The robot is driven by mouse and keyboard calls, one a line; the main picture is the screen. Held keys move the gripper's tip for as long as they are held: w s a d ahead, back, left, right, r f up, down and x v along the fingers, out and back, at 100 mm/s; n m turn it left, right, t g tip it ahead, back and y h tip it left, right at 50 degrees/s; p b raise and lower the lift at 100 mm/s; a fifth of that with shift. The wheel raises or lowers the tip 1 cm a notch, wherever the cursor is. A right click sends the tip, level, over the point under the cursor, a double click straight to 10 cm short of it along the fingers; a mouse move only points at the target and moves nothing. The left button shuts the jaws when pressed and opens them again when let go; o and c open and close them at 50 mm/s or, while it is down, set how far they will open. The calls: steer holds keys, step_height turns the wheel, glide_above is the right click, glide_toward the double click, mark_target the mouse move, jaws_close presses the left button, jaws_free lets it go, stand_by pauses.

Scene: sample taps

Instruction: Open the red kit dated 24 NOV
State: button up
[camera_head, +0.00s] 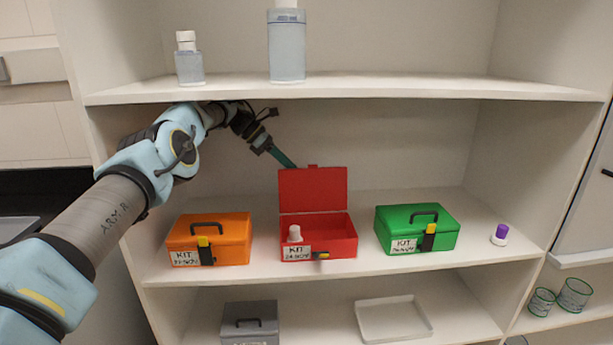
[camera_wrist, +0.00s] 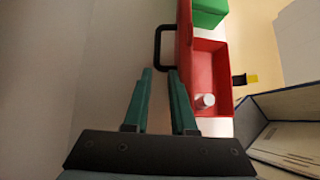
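The red kit (camera_head: 337,244) stands in the middle of the shelf with its lid (camera_head: 313,190) raised upright. Its front label (camera_head: 297,253) reads KIT with a small date that looks like 24-NOV. A white bottle (camera_head: 295,233) stands inside. My gripper (camera_head: 290,163) is behind and above the lid, at its upper left. In the wrist view my gripper (camera_wrist: 159,72) is open and empty, its fingertips close to the black handle (camera_wrist: 158,48) on the lid's outer side. I cannot tell whether they touch. The open red box (camera_wrist: 221,75) is to the right.
An orange kit (camera_head: 232,229) stands left of the red kit and a green kit (camera_head: 390,219) right, both closed. A purple-capped item (camera_head: 501,233) is further right. The upper shelf (camera_head: 350,88) is just above my gripper and holds two bottles. A white tray (camera_head: 425,328) lies below.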

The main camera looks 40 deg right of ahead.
steer(key=w+a+p, duration=0.4)
steer(key=w+a, duration=0.1)
steer(key=shift+w+a, duration=0.35)
steer(key=shift+w, duration=0.05)
stand_by(0.4)
